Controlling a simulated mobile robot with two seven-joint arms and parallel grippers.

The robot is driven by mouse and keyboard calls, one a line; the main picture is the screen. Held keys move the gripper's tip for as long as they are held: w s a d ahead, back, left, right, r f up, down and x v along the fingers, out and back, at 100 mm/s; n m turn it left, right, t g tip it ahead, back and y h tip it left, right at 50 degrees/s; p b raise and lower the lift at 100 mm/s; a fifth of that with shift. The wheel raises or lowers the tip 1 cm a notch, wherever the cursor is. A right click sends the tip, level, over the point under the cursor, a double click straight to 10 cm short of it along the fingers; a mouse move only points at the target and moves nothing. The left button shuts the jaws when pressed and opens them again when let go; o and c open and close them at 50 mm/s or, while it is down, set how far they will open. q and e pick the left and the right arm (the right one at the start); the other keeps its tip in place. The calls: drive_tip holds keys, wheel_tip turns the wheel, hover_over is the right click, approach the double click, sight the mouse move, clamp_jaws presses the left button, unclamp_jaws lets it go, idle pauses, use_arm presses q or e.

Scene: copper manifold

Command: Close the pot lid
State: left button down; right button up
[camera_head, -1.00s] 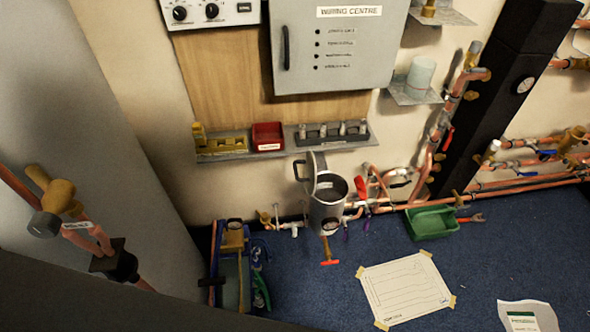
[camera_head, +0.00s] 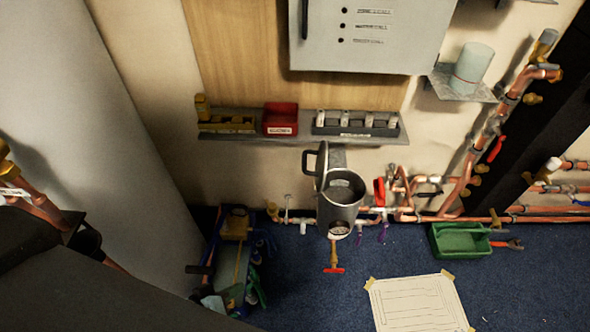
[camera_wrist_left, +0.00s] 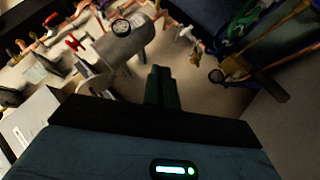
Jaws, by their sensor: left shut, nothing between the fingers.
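The grey metal pot (camera_head: 340,208) is mounted at the pipework below the shelf, with a round gauge on its front and its mouth showing dark. Its lid (camera_head: 322,168) stands up open at the left side of the mouth, with a black handle. The pot also shows tilted in the left wrist view (camera_wrist_left: 122,42). My left gripper (camera_wrist_left: 163,75) shows there as dark fingers shut together and empty, apart from the pot. I cannot make out its fingers in the head view. My right gripper is not in view.
A shelf (camera_head: 290,139) with a red bin (camera_head: 280,118) runs above the pot. Copper pipes (camera_head: 440,215) and a green tray (camera_head: 460,240) lie to the right. A tool caddy (camera_head: 232,262) stands on the floor at lower left. The blue floor in front is mostly clear, with a taped sheet (camera_head: 418,303).

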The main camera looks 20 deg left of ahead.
use_arm(q)
drive_tip(key=w+a+r+n+t+h+b, duration=0.25)
drive_tip(key=w+r+n+b, duration=0.2)
drive_tip(key=w, duration=0.65)
drive_tip(key=w+a+r+n+t+h+b, duration=0.2)
drive_tip(key=w+a+r+n+t+b, duration=0.25)
drive_tip(key=w, duration=0.65)
drive_tip(key=w+d+r+m+p, duration=0.1)
drive_tip(key=w+d+r+p, duration=0.1)
drive_tip(key=w+d, duration=0.7)
drive_tip(key=shift+w+d+r+g, duration=0.25)
drive_tip(key=shift+d+r+g, duration=0.1)
drive_tip(key=shift+d, duration=0.6)
